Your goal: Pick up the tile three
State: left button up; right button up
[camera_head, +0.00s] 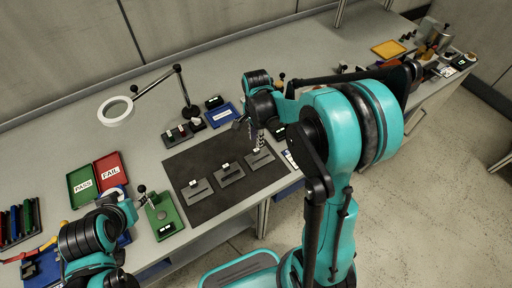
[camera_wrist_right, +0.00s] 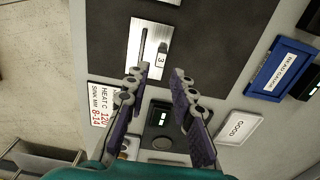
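Tile three, a light grey metal plate with a dark slot and a small tab marked 3, lies on the dark mat. It shows in the right wrist view (camera_wrist_right: 134,44) just beyond the fingertips, and in the head view it is the rightmost of three tiles (camera_head: 262,161). My right gripper (camera_wrist_right: 156,76) is open and empty, its two fingers spread near the tile's end with the tab. In the head view my right gripper (camera_head: 258,147) hangs over that tile. My left gripper (camera_head: 146,193) is beside the green fixture; its fingers are too small to read.
Two other tiles (camera_head: 197,192) (camera_head: 230,174) lie on the dark mat (camera_head: 205,158). A blue READ GAUGE tray (camera_wrist_right: 282,68), a GOOD label (camera_wrist_right: 237,128) and a heat card (camera_wrist_right: 102,103) are close by. A green fixture (camera_head: 165,216) and PASS and FAIL trays (camera_head: 82,186) (camera_head: 110,171) stand left.

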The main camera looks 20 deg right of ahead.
aim_at(256, 150)
notch_tip(256, 150, down, 3)
jog(key=shift+r+b, duration=0.1)
jog(key=shift+b, duration=0.4)
jog(key=f+b, duration=0.1)
jog(key=f, duration=0.1)
jog(key=f+b, duration=0.1)
jog(key=f, duration=0.2)
jog(key=shift+w+d, duration=0.1)
jog(key=shift+w, duration=0.1)
jog(key=shift+r, duration=0.15)
grip_shut()
